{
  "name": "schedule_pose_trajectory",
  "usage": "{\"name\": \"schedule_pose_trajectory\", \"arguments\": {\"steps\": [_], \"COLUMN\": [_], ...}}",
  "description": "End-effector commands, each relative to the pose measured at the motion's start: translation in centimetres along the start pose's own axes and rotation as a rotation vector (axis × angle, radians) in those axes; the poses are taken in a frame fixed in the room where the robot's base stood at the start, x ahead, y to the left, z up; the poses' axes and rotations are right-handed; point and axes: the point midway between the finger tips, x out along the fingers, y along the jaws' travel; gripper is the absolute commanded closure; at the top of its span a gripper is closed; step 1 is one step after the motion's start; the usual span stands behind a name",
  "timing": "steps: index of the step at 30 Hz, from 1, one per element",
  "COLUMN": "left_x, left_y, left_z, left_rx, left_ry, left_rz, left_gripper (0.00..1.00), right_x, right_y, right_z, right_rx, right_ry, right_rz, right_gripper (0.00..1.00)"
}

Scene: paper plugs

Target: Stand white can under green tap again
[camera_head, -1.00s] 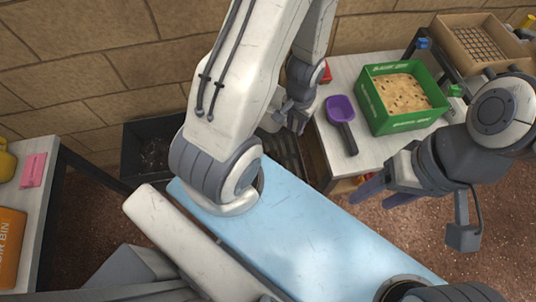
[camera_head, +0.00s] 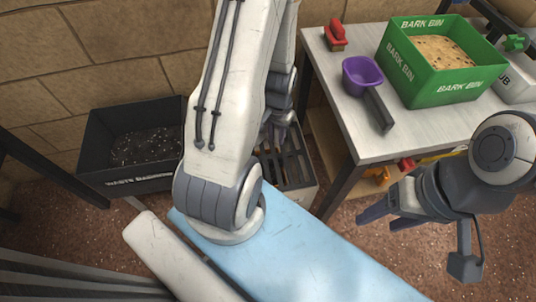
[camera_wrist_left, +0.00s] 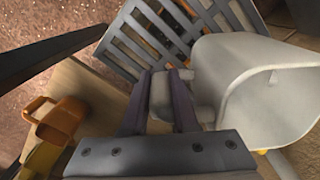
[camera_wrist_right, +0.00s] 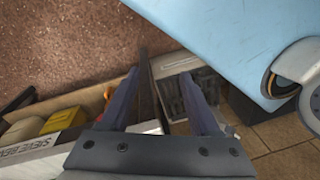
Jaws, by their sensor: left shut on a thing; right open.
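The white can (camera_wrist_left: 265,95) fills the right of the left wrist view, tilted, with its open mouth and wall showing. My left gripper (camera_wrist_left: 160,85) is shut on its pale handle. In the head view my left gripper (camera_head: 278,122) hangs beside the slatted grate (camera_head: 292,168), and my arm hides the can there. The grate also shows just beyond the fingers in the left wrist view (camera_wrist_left: 170,30). A small green tap-like part (camera_head: 515,43) sits on a white tub at the far right. My right gripper (camera_head: 378,218) is open and empty, below the bench.
A white bench (camera_head: 400,140) holds a green bark bin (camera_head: 440,90), a purple scoop (camera_head: 362,75) and a red-handled item (camera_head: 335,38). A black waste bin (camera_head: 95,150) stands against the brick wall, left of the grate. Brown floor (camera_head: 345,240) is open before the bench.

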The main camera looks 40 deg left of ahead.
Motion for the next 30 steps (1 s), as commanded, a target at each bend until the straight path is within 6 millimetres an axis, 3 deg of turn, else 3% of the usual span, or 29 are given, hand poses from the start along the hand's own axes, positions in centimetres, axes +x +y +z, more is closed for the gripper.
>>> {"name": "schedule_pose_trajectory", "arguments": {"steps": [1,6,15,22,27,30], "left_x": [1.3,1.9,7.0,8.7,11.3,11.5], "left_y": [0.1,0.3,0.3,0.3,0.3,0.3], "left_z": [-1.5,-3.8,-3.9,-3.9,-3.9,-3.9], "left_rx": [0.019,0.049,0.052,0.052,0.052,0.052], "left_ry": [0.006,0.001,-0.003,-0.002,-0.003,-0.001], "left_rz": [-0.001,0.0,0.001,0.001,0.001,0.0], "left_gripper": [1.0,1.0,1.0,1.0,1.0,1.0], "right_x": [1.6,2.8,5.3,6.1,7.5,7.5], "right_y": [0.6,1.6,2.1,2.2,2.4,2.4], "right_z": [-0.1,-0.3,-0.3,-0.3,-0.2,-0.2], "right_rx": [-0.037,-0.116,-0.128,-0.127,-0.127,-0.127], "right_ry": [0.006,0.015,0.016,0.016,0.016,0.016], "right_rz": [0.018,0.055,0.06,0.06,0.06,0.06], "right_gripper": [0.38,0.38,0.38,0.38,0.38,0.38]}}
